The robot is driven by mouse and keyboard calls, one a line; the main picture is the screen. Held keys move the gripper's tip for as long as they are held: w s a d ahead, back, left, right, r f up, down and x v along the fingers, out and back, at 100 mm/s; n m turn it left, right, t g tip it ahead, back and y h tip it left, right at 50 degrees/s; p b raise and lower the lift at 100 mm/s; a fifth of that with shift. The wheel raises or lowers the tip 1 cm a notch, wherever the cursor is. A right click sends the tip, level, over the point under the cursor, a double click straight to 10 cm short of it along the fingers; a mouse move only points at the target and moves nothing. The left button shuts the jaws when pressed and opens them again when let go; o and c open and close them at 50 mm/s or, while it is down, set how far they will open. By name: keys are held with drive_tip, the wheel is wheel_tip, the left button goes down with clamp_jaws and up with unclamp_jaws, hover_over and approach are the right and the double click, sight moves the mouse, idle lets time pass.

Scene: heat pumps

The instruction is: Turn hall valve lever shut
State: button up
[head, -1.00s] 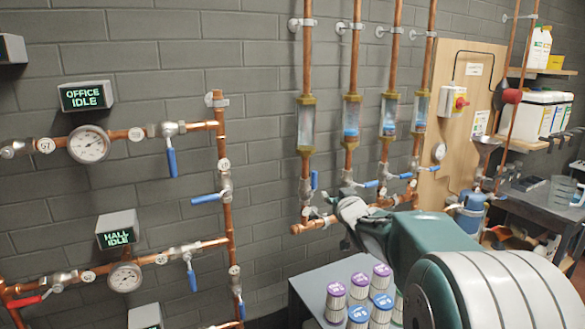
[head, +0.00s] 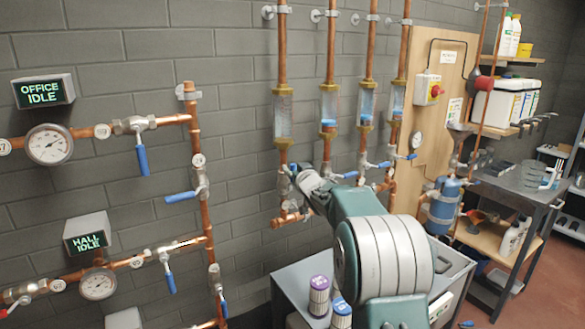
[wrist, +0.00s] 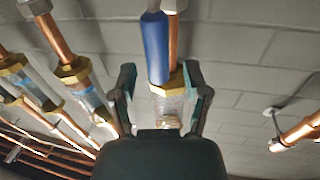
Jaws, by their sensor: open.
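In the wrist view a blue lever (wrist: 156,47) lies along a copper pipe (wrist: 174,40), between the tips of my open gripper (wrist: 160,76) or just beyond them; contact is not clear. In the head view my gripper (head: 298,174) is at the foot of the leftmost sight-glass pipe (head: 282,150), and hides most of that valve. The HALL IDLE display (head: 87,233) hangs at lower left above a gauge (head: 98,284). On that pipe run a blue lever (head: 170,283) points down and a red lever (head: 10,308) lies at the left edge. No label shows on the lever at my gripper.
Neighbouring risers carry blue levers lying sideways, such as one lever (head: 379,164). Copper pipes stand close around my gripper. A grey cart (head: 290,285) with labelled cylinders (head: 319,296) stands below my arm. A dark workbench (head: 505,185) is at right.

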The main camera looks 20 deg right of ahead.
drive_tip(key=shift+w+d, duration=0.1)
drive_tip(key=shift+w, duration=0.55)
clamp_jaws()
